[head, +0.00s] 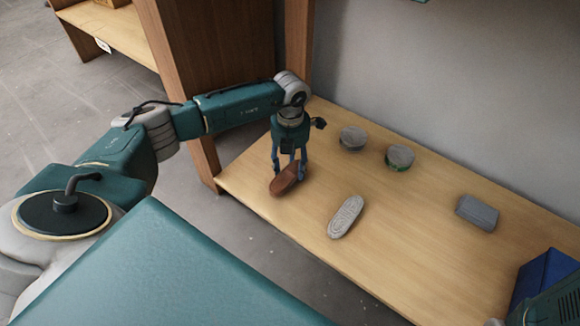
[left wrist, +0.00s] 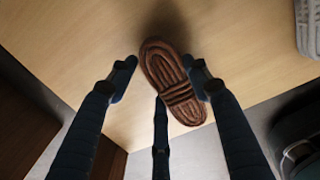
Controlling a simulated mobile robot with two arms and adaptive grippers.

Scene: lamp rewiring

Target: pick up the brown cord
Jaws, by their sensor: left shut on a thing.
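The brown cord (head: 284,181) is a coiled, flat oval bundle with a band around its middle, near the table's left end. My left gripper (head: 289,164) points down from above with its fingers around the cord, shut on it. In the left wrist view, the cord (left wrist: 174,84) lies between the fingertips, slanted, with its right side against the right finger. A small gap seems to show at the left finger. Whether the cord touches the table cannot be told. My right gripper is not in view.
On the wooden table (head: 400,265) lie a pale grey cord bundle (head: 346,217), a grey round coil (head: 353,139), a grey-and-green coil (head: 400,158) and a grey block-like bundle (head: 477,213). A blue bin (head: 543,276) stands at right. A wooden cabinet (head: 215,60) rises behind my left arm.

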